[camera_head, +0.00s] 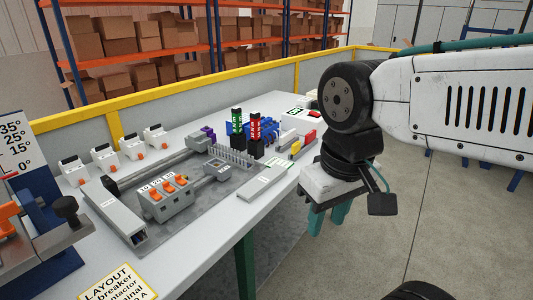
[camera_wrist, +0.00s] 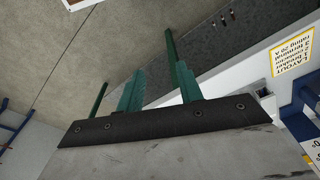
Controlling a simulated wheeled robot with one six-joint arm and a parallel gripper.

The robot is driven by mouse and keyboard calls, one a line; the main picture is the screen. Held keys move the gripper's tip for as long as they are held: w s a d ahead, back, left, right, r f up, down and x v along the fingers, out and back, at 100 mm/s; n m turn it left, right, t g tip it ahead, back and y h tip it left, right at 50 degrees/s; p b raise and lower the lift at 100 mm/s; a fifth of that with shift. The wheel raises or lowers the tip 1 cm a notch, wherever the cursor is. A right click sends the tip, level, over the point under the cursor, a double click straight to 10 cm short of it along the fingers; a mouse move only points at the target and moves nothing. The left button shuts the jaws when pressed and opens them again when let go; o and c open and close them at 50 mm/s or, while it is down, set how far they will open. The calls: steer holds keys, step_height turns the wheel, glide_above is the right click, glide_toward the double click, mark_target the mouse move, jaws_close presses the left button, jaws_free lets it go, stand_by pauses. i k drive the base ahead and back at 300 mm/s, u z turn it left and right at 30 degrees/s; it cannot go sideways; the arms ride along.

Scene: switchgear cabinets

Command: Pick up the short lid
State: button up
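A flat pale grey strip with a white label (camera_head: 267,180), which looks like the short lid, lies near the front right edge of the table. A longer grey piece with a label (camera_head: 112,212) lies at the left; I cannot tell whether it is a lid or a duct. My gripper (camera_head: 328,218) hangs to the right of the table, beyond its edge, pointing down and apart from the strip. Its two teal fingers stand apart with nothing between them, as the wrist view (camera_wrist: 160,75) also shows. The strip cannot be made out in the wrist view.
The table (camera_head: 210,248) holds a grey plate with a grey breaker block with orange switches (camera_head: 165,197), a terminal row (camera_head: 230,156), and red and green tools (camera_head: 254,135). A blue-based angle device (camera_head: 40,235) stands at left. Floor beneath my gripper is clear.

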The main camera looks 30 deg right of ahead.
mark_target(251, 191)
steer(key=z, duration=0.15)
steer(key=i, duration=0.5)
steer(key=u, duration=0.6)
steer(key=k, duration=0.45)
steer(key=u, duration=0.25)
steer(key=i, duration=0.5)
